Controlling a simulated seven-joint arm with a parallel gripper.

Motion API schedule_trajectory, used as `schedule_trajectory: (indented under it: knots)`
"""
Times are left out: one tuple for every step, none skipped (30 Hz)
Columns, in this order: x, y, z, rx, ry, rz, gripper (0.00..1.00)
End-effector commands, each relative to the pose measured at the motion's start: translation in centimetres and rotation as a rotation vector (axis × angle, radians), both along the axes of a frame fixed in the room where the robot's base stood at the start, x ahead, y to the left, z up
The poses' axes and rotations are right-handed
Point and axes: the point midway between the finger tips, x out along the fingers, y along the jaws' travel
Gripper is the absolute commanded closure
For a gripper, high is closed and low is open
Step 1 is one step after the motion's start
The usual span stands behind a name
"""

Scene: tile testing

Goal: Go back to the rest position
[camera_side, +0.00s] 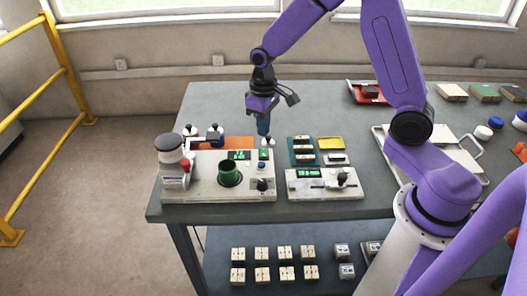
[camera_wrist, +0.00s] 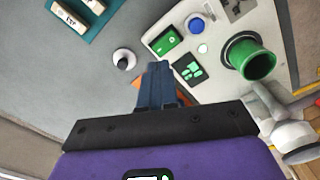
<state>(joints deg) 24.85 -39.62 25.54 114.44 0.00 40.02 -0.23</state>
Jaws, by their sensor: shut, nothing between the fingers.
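My gripper (camera_side: 264,136) is shut and empty. In the side view it points down above the back part of the grey table (camera_side: 215,105), behind the white test device (camera_side: 205,194) with the green cup (camera_side: 230,172). In the wrist view the closed blue fingers (camera_wrist: 158,75) reach towards an orange mat that is mostly hidden behind them. A small white piece with a dark top (camera_wrist: 124,59) stands just left of the fingertips. I cannot tell the exact height of the fingertips above the table.
A second device with a lever (camera_side: 325,184) stands to the right. Behind it are a teal tray (camera_side: 303,162) with tiles and a yellow tray (camera_side: 331,143). A red tray (camera_side: 355,98) lies at the back. Several tiles lie on the lower shelf. The table's back left is clear.

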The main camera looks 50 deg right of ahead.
Motion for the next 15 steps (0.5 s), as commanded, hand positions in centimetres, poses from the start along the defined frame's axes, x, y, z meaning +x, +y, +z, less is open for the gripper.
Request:
schedule_trajectory:
  knots:
    - [0.0, 0.0, 0.4, 0.001, -0.002, 0.000, 1.00]
    - [0.0, 0.0, 0.6, 0.001, -0.002, 0.000, 1.00]
    - [0.0, 0.0, 0.8, 0.001, -0.002, 0.001, 1.00]
    - [0.0, 0.0, 1.0, 0.001, -0.002, 0.001, 1.00]
    - [0.0, 0.0, 1.1, 0.001, -0.002, 0.001, 1.00]
    - [0.0, 0.0, 1.2, 0.000, -0.001, 0.001, 1.00]
    - [0.0, 0.0, 1.3, 0.000, -0.001, 0.001, 1.00]
    - [0.0, 0.0, 1.4, 0.000, -0.001, 0.001, 1.00]
    - [0.0, 0.0, 1.4, 0.000, 0.000, 0.001, 1.00]
    - [0.0, 0.0, 1.4, 0.000, 0.000, 0.000, 1.00]
    - [0.0, 0.0, 1.4, 0.000, 0.000, 0.000, 1.00]
    - [0.0, 0.0, 1.4, 0.000, 0.000, 0.000, 1.00]
    - [0.0, 0.0, 1.4, 0.000, 0.000, 0.000, 1.00]
    - [0.0, 0.0, 1.4, 0.000, 0.000, 0.000, 1.00]
    - [0.0, 0.0, 1.4, 0.000, 0.000, 0.000, 1.00]
